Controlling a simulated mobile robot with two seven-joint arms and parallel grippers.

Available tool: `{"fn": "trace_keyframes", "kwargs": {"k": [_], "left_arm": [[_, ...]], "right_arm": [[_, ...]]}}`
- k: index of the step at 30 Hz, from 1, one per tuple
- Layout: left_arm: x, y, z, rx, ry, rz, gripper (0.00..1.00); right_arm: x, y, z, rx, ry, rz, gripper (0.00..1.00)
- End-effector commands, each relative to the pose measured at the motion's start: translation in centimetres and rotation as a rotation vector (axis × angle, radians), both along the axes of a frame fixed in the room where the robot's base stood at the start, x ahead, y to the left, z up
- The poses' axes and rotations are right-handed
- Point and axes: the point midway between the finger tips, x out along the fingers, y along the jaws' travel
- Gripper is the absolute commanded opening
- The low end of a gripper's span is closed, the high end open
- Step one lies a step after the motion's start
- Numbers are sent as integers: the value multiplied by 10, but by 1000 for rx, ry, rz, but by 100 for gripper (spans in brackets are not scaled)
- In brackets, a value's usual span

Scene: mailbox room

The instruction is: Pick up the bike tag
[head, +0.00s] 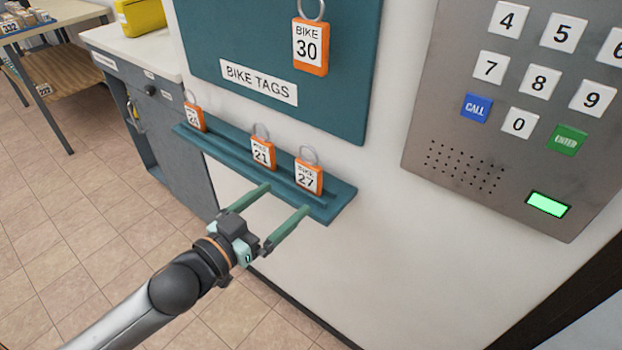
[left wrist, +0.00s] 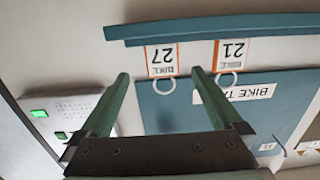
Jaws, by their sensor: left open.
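Orange bike tags with white labels and metal rings stand on a teal ledge (head: 330,210) in the head view: BIKE 27 (head: 309,177), BIKE 21 (head: 263,153) and a partly readable one (head: 195,117) at the left. A BIKE 30 tag (head: 310,46) hangs on the teal board above. My left gripper (head: 287,197) is open and empty just in front of the ledge, below BIKE 27. In the upside-down left wrist view, BIKE 27 (left wrist: 161,60) shows between my fingertips (left wrist: 160,73), with BIKE 21 (left wrist: 232,54) to the right. My right gripper is out of view.
The teal board (head: 215,35) carries a BIKE TAGS sign (head: 258,82). A metal keypad panel (head: 430,120) is on the wall at right. A grey cabinet (head: 170,125) and a table (head: 60,22) stand at left. Tiled floor at lower left is clear.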

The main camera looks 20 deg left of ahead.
Motion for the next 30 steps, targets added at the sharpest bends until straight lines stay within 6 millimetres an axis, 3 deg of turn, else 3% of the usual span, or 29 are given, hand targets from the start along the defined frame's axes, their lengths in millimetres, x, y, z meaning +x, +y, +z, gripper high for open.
{"fn": "trace_keyframes", "kwargs": {"k": [5,18,30], "left_arm": [[7,-3,3,-2,-11,-5,100],[59,-21,0,-4,-9,-4,100],[84,-28,1,0,-9,-4,100]], "right_arm": [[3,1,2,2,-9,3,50],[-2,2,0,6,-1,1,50],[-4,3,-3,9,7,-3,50]]}}
